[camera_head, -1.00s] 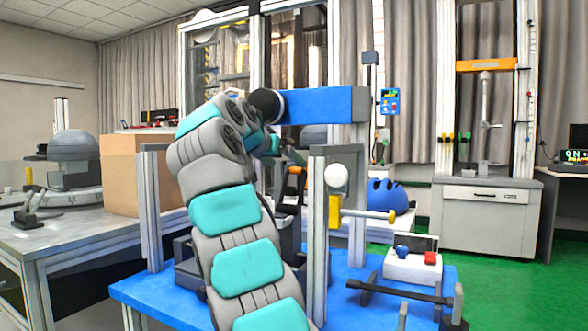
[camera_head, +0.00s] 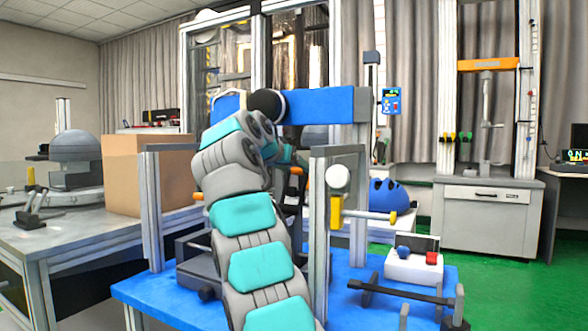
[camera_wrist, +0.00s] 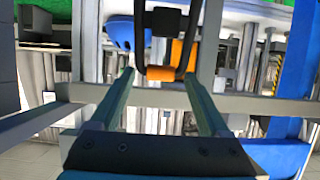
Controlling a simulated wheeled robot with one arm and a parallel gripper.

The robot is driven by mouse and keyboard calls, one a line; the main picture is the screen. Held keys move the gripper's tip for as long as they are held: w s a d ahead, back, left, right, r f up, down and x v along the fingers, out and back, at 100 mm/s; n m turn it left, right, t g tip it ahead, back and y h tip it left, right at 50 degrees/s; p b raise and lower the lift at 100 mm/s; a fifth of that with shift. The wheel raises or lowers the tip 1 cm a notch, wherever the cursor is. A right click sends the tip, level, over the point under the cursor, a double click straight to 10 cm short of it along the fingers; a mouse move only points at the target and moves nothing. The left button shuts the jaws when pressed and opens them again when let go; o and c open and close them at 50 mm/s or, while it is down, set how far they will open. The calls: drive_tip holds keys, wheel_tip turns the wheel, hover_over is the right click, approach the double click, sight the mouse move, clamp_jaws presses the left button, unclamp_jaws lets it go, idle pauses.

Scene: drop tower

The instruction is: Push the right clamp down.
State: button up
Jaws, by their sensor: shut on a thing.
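The right clamp shows in the wrist view as a dark looped lever with an orange grip (camera_wrist: 183,54). The grip lies between the fingertips of my gripper (camera_wrist: 161,80), which is shut on it. In the head view a small orange part of the clamp (camera_head: 297,171) shows just right of my arm, and my fingers are mostly hidden there. Another orange part (camera_head: 198,196), perhaps the left clamp, shows left of my arm. The exact tilt of the right clamp's lever is hard to tell.
Grey posts (camera_head: 318,235) of the test rig stand on the blue table (camera_head: 150,292) close to my arm. A blue beam (camera_head: 320,105) crosses above. A yellow-handled hammer (camera_head: 370,215) sticks out right of the post. A blue helmet (camera_head: 385,195) is behind.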

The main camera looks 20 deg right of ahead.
clamp_jaws()
